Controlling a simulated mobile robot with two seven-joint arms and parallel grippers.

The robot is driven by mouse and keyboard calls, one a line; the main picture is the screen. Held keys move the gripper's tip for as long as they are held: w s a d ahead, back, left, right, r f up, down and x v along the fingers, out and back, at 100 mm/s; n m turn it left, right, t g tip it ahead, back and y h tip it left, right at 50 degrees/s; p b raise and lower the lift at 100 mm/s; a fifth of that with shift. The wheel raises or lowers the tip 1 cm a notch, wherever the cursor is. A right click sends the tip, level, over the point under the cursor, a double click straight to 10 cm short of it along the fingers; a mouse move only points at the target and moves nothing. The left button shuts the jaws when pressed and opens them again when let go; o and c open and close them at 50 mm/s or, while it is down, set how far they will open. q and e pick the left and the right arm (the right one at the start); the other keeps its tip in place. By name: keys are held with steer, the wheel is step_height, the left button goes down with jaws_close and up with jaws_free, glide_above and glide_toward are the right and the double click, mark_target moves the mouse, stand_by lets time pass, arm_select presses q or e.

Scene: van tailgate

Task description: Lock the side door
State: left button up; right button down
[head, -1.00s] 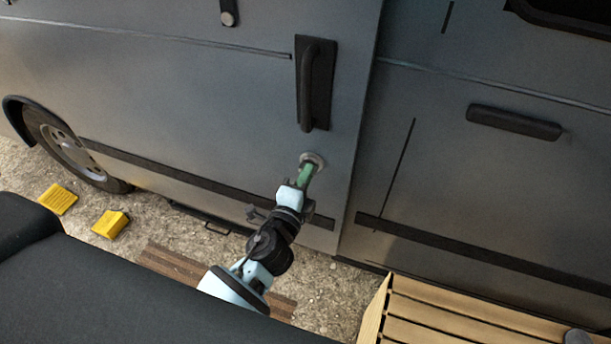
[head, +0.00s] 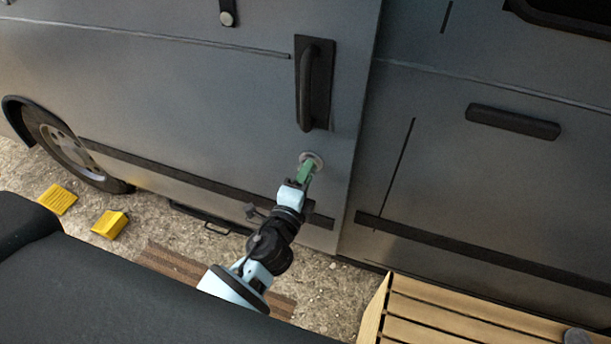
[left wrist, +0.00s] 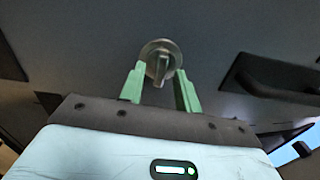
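The grey side door (head: 200,90) of the van fills the head view's middle and left. A round metal lock (head: 312,160) sits low on it, below the black upright handle (head: 316,85). My left gripper (head: 305,172) is at the lock, its green fingers partly covering it in the head view. In the left wrist view the lock (left wrist: 161,62) has a raised turn piece in its middle, standing roughly upright in the picture. The left gripper's fingers (left wrist: 161,90) are apart, one on each side of that piece, with gaps visible. My right gripper is not seen.
A slatted wooden bench (head: 455,318) stands at the lower right. Two yellow blocks (head: 57,199) (head: 110,224) lie on the gravel near the wheel (head: 70,148). A brown slatted mat (head: 175,263) lies below my left arm. A second black handle (head: 512,121) is on the right panel.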

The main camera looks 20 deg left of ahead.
arm_select(q)
steer(key=shift+s, duration=0.1)
steer(key=s+b, duration=0.1)
steer(key=s, duration=0.6)
steer(key=shift+s+a, duration=0.15)
steer(key=shift+s, duration=0.15)
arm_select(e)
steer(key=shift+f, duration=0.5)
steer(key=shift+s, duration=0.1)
